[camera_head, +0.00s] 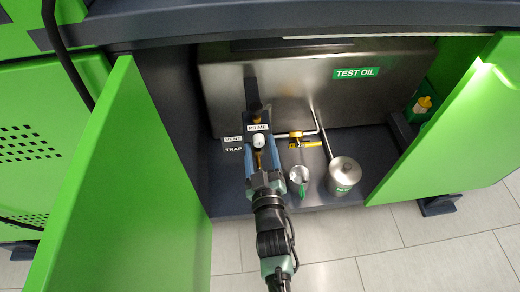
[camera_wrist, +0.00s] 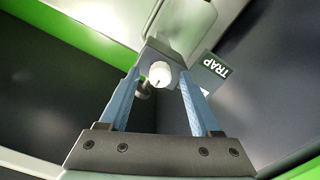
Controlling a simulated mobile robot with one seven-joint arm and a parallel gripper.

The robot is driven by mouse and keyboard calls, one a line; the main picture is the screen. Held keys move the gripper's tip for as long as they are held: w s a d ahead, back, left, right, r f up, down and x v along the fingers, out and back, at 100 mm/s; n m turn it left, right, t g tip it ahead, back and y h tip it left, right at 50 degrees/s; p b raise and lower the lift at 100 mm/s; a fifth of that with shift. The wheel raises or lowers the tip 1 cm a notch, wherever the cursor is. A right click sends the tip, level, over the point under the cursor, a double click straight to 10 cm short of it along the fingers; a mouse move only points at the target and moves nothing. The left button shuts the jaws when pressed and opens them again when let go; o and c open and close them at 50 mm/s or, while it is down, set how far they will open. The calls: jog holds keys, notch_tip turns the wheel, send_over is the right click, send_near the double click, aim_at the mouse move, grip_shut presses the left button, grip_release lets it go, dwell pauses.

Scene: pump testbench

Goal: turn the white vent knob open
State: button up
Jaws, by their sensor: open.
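The white knob (camera_head: 259,141) sits just below the PRIME label and right of the VENT label, above the TRAP lettering. My gripper (camera_head: 260,152) reaches in from below with its two blue fingers apart. In the wrist view the white knob (camera_wrist: 160,73) appears between the tips of the open gripper (camera_wrist: 161,82), with a gap visible on each side. I cannot tell how far the tips are from it in depth. A small dark part (camera_wrist: 143,91) shows below left of the knob. Part of the fitting below the knob is hidden by the gripper.
A steel tank (camera_head: 290,85) marked TEST OIL stands behind. Green doors (camera_head: 125,190) stand open on both sides.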

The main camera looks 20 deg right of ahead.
grip_shut()
dwell(0.4)
jog(key=shift+m+p, duration=0.3)
jog(key=shift+m, duration=0.2)
jog(key=m+p, duration=0.1)
jog(key=m, duration=0.3)
jog(key=shift+m, duration=0.4)
jog(key=m+p, duration=0.1)
jog(key=m, duration=1.1)
jog(key=shift+f+m, duration=0.1)
jog(key=shift+m, duration=0.3)
jog(key=m+b, duration=0.1)
jog(key=m, duration=0.4)
jog(key=shift+m, duration=0.3)
